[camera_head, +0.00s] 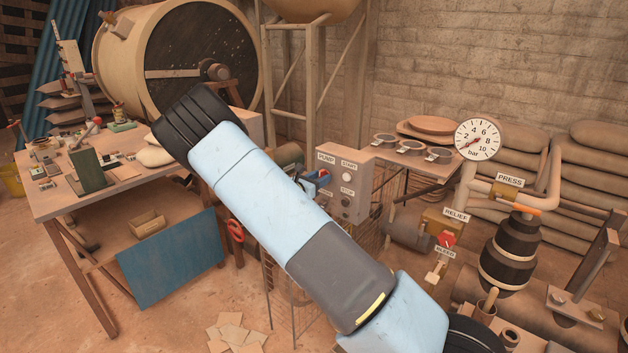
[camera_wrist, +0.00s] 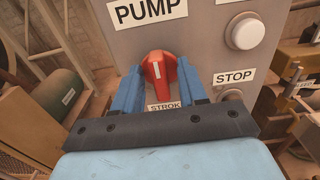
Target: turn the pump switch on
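The pump switch is a red knob (camera_wrist: 161,76) with a white mark that stands nearly upright, in the wrist view. It sits on the grey control box (camera_head: 347,205) under the PUMP label (camera_wrist: 146,10). My gripper (camera_wrist: 160,72) has its two blue fingers spread, one on each side of the knob. Whether either finger touches it is not clear. In the head view, the knob (camera_head: 324,173) shows small, and my blue arm hides part of the gripper and the box's lower left.
A round button (camera_wrist: 245,31) sits right of the knob, above the STOP label (camera_wrist: 234,77). A STROKE label, partly hidden, is below the knob. A pressure gauge (camera_head: 478,140) and pipes stand to the right. A cluttered workbench (camera_head: 100,190) stands to the left.

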